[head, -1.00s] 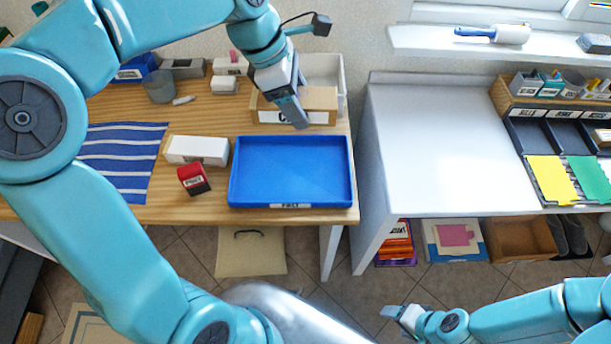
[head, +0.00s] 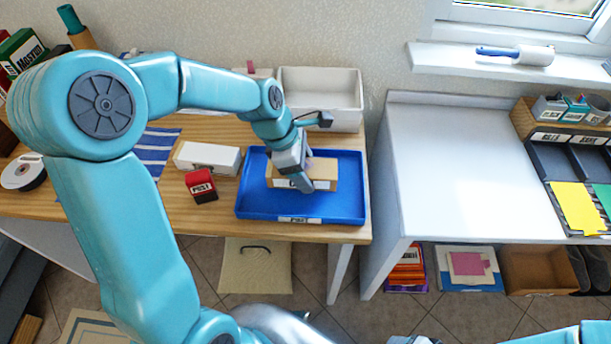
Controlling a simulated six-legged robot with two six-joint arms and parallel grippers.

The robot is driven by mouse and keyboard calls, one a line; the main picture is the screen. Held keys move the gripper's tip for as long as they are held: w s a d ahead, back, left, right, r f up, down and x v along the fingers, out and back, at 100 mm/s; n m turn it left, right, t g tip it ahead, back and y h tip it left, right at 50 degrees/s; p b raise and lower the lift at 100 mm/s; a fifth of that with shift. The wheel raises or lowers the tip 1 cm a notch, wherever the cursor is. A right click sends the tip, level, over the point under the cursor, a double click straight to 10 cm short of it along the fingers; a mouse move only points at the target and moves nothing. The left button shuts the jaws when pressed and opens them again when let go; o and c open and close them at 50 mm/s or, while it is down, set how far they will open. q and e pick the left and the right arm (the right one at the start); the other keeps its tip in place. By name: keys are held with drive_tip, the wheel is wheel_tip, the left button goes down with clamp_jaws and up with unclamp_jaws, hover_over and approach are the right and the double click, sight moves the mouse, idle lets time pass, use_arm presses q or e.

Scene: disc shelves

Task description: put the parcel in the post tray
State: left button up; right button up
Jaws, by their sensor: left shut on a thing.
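The parcel (head: 322,177) is a brown cardboard box with a white label on its front, partly covered by my gripper. It is inside the outline of the blue post tray (head: 347,210), which stands at the right front of the wooden table. I cannot tell whether the parcel touches the tray floor. My left gripper (head: 302,184) is shut on the parcel, coming down over it from above. Of my right arm only a small part shows at the bottom right edge; its gripper cannot be made out.
A white box (head: 207,158) and a red stamp (head: 201,186) stand left of the tray. A white bin (head: 320,92) stands behind it. A white table (head: 440,160) with a clear top is to the right, beyond a gap.

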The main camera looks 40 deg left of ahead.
use_arm(q)
drive_tip(key=shift+f, duration=0.9)
drive_tip(key=shift+w+f, duration=0.15)
drive_tip(key=shift+f, duration=0.2)
drive_tip(key=shift+r, duration=0.1)
drive_tip(key=o, duration=1.2)
drive_tip(key=shift+f, duration=0.2)
drive_tip(key=shift+c, duration=0.2)
